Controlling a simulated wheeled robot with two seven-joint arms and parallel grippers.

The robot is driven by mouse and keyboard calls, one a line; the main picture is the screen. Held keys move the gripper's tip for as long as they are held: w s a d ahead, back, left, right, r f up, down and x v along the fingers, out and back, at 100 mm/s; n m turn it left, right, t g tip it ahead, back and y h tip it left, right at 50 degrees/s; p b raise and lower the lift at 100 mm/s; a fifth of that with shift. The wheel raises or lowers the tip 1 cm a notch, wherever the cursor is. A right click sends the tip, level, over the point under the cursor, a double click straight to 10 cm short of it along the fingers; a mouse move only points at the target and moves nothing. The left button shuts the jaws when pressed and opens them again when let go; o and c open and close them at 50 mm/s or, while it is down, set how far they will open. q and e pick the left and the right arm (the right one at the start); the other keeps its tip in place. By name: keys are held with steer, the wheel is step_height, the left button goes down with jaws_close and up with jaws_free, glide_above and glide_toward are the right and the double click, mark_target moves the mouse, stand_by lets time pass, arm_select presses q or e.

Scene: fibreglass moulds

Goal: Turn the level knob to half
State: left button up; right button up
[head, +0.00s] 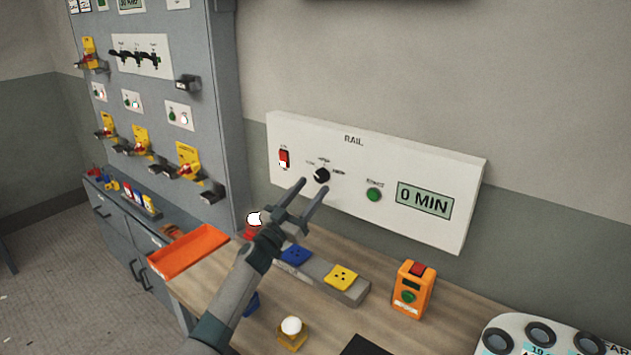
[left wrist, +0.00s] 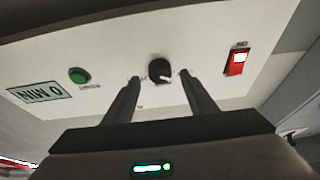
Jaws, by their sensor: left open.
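The level knob (head: 321,175) is a small round black knob with a light pointer mark, on the white RAIL panel (head: 440,171) on the wall. It has small printed labels around it, too small to read surely. In the left wrist view the knob (left wrist: 160,71) shows between and beyond my fingertips. My left gripper (head: 313,187) is open and empty, its two fingers pointing up at the panel just below and in front of the knob. In the wrist view my left gripper (left wrist: 158,75) has a finger on each side of the knob; contact cannot be told. My right gripper is not in view.
The panel also carries a red switch (head: 284,158), a green button (head: 374,194) and a "0 MIN" display (head: 424,200). Below are an orange tray (head: 188,250), a grey strip with coloured sockets (head: 350,292) and an orange box (head: 412,289). A grey cabinet (head: 225,100) stands left.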

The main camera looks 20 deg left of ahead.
mark_target(319, 179)
arm_select(q)
steer(key=shift+x, duration=1.55)
steer(key=shift+c, duration=0.4)
steer(key=c, duration=1)
